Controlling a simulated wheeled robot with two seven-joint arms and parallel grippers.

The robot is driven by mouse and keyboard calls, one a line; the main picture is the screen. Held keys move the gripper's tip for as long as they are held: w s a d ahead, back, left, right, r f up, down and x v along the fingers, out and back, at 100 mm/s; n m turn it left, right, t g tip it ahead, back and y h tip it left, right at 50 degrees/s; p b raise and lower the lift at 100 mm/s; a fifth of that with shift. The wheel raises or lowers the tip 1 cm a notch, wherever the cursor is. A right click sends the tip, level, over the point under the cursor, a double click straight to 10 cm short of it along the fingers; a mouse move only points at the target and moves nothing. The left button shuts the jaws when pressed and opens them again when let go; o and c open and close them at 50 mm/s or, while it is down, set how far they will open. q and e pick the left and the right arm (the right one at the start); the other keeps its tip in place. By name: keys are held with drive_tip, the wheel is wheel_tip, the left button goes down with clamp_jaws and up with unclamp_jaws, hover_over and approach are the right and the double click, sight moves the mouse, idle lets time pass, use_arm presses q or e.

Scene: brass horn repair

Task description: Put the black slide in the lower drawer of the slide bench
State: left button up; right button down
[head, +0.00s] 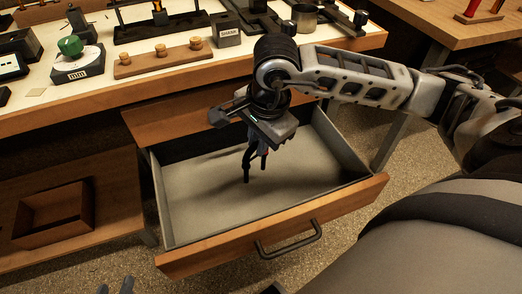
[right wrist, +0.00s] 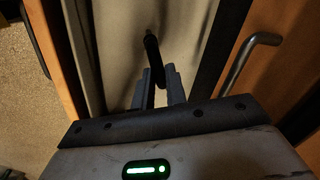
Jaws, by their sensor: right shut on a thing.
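The black slide (head: 247,163) is a thin dark curved piece hanging down from my right gripper (head: 262,150). My right gripper is shut on it, above the floor of the open drawer. In the right wrist view the slide (right wrist: 152,58) sticks out between the two fingers (right wrist: 160,88). I cannot tell whether its lower end touches the drawer floor. The drawer (head: 310,228) is pulled far out, below another wooden front (head: 185,122) of the bench; its grey inside looks otherwise empty.
The drawer's dark handle (head: 290,241) faces me. The bench top (head: 30,100) carries a green-knobbed gauge (head: 76,58), a wooden block with several pegs (head: 165,60) and a metal cup (head: 304,18). An open wooden box (head: 52,228) sits on a lower shelf at left.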

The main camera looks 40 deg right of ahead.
use_arm(q)
drive_tip(key=shift+w+f, duration=0.15)
drive_tip(key=shift+f, duration=0.05)
use_arm(e)
drive_tip(key=f, duration=0.3)
drive_tip(key=shift+d+f, duration=0.3)
drive_tip(key=shift+f, duration=0.05)
use_arm(q)
drive_tip(key=shift+f+b, duration=0.25)
drive_tip(key=shift+b, duration=0.05)
use_arm(e)
drive_tip(key=shift+f, duration=0.15)
drive_tip(key=c, duration=1.4)
unclamp_jaws()
use_arm(q)
drive_tip(key=shift+f, duration=0.1)
